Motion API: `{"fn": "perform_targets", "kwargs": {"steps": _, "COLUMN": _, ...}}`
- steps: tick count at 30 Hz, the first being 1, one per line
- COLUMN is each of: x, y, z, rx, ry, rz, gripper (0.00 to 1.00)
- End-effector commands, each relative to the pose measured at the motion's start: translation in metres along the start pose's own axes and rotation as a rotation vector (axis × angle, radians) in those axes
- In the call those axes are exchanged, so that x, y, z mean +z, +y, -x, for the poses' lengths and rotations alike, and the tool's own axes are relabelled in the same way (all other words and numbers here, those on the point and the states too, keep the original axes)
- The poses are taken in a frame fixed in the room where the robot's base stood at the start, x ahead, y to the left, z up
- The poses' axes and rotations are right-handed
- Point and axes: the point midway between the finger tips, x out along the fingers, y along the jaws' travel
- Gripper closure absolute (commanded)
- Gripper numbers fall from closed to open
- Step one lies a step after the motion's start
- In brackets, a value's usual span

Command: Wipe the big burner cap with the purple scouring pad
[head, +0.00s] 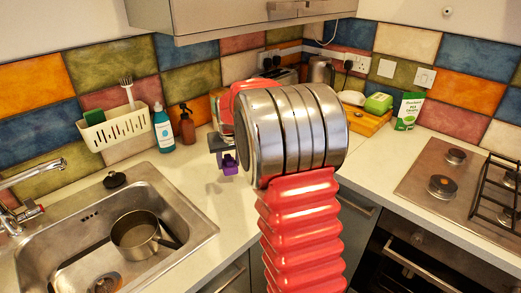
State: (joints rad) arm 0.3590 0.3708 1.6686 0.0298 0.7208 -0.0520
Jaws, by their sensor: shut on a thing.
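The purple scouring pad (230,167) shows as a small purple piece at the end of my gripper (225,156). My gripper is shut on it and holds it up in front of the counter, left of my arm's silver wrist. Part of the gripper is hidden behind that wrist. On the steel hob (415,170) at the right, the nearer burner cap (442,186) looks the larger one. A second burner cap (455,156) sits behind it and looks smaller. My gripper is far to the left of both caps.
A sink (195,228) with a pot (136,233) is at the left. A black pan support (490,190) covers the hob's right side. A green-white carton (408,111) stands left of the hob.

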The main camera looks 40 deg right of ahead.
Motion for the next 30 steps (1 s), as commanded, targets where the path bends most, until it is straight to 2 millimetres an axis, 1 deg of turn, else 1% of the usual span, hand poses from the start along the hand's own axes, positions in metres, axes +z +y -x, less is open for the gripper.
{"fn": "perform_targets", "kwargs": {"steps": 1, "x": 0.007, "y": -0.023, "z": 0.001, "rx": -0.017, "ry": 0.001, "rz": 0.042, "gripper": 0.8}}
{"fn": "perform_targets", "kwargs": {"steps": 3, "x": 0.018, "y": -0.05, "z": 0.001, "rx": -0.039, "ry": 0.001, "rz": 0.097, "gripper": 0.8}}
{"fn": "perform_targets", "kwargs": {"steps": 6, "x": 0.034, "y": -0.087, "z": 0.002, "rx": -0.068, "ry": 0.004, "rz": 0.177, "gripper": 0.8}}
{"fn": "perform_targets", "kwargs": {"steps": 9, "x": 0.049, "y": -0.115, "z": 0.004, "rx": -0.092, "ry": 0.007, "rz": 0.24, "gripper": 0.8}}
{"fn": "perform_targets", "kwargs": {"steps": 12, "x": 0.059, "y": -0.133, "z": 0.004, "rx": -0.107, "ry": 0.009, "rz": 0.281, "gripper": 0.8}}
{"fn": "perform_targets", "kwargs": {"steps": 16, "x": 0.065, "y": -0.142, "z": 0.005, "rx": -0.115, "ry": 0.011, "rz": 0.304, "gripper": 0.8}}
{"fn": "perform_targets", "kwargs": {"steps": 30, "x": 0.065, "y": -0.143, "z": 0.005, "rx": -0.116, "ry": 0.01, "rz": 0.305, "gripper": 0.8}}
